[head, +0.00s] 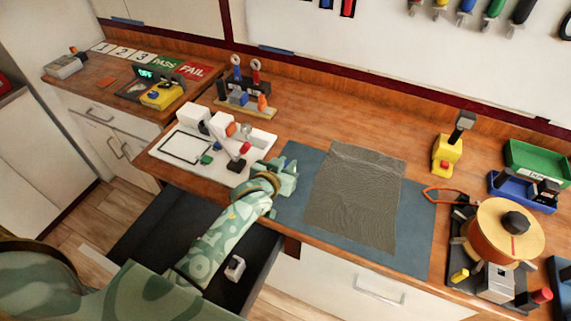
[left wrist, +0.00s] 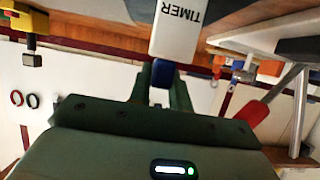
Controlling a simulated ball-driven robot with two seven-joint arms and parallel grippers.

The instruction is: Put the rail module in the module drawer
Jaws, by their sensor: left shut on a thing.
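My left gripper (head: 284,178) is shut just above the front edge of the bench, by the left edge of the blue mat. In the left wrist view, a white module marked TIMER (left wrist: 178,30) sits at the fingertips of the gripper (left wrist: 162,82). It is the rail module as far as I can tell; in the head view the gripper mostly hides it. An open dark drawer (head: 150,228) lies below the bench edge, left of and under my left forearm. A small white and grey module (head: 235,268) lies in it. My right gripper is out of view.
A white board with a small machine (head: 205,125) stands left of the gripper. A grey ribbed sheet (head: 355,195) lies on the blue mat (head: 415,235). An orange spool (head: 503,232) and bins stand at right. A plier rack (head: 246,92) stands behind.

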